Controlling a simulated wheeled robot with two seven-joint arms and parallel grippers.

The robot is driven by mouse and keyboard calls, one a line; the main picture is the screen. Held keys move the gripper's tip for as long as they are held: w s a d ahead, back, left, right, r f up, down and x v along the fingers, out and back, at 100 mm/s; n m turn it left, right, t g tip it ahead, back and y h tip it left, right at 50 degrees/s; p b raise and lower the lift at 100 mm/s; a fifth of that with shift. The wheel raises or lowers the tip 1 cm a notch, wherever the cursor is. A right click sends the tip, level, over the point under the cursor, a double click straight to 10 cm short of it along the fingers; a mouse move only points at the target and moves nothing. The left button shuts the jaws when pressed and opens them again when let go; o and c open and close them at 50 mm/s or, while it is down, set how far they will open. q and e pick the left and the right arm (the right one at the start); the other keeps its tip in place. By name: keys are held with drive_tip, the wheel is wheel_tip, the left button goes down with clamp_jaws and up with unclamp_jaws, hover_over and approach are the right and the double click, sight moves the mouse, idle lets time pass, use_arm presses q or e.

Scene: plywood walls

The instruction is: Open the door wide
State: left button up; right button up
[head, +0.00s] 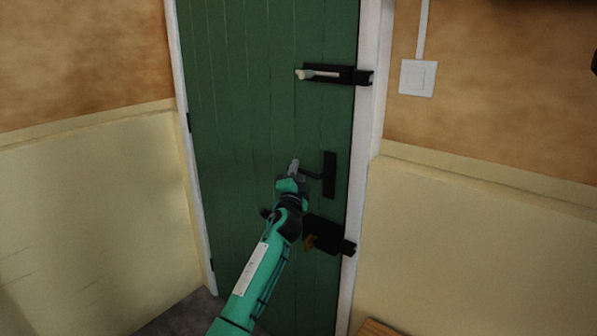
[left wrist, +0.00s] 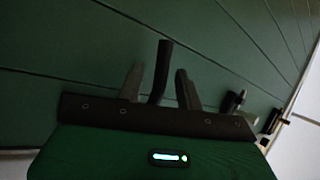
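The green plank door (head: 260,110) stands shut in its white frame, with hinges on its left edge. A black lever handle (head: 329,176) sits near its right edge, its lever pointing left. My left gripper (head: 293,168) is at the free end of the lever. In the left wrist view the dark lever (left wrist: 161,70) shows between the two grey fingers of my left gripper (left wrist: 156,85). The fingers are apart, with a gap on each side of the lever. My right gripper is in neither view.
A black bolt with a pale knob (head: 318,74) is above the handle. A black lock box (head: 323,234) with a brass-coloured part is below, partly behind my arm. A light switch (head: 417,78) is on the right wall. A wooden edge (head: 377,328) shows at bottom right.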

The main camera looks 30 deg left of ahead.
use_arm(q)
drive_tip(key=shift+w+a+r, duration=0.15)
drive_tip(key=shift+w+a, duration=0.05)
drive_tip(key=shift+w, duration=0.2)
clamp_jaws()
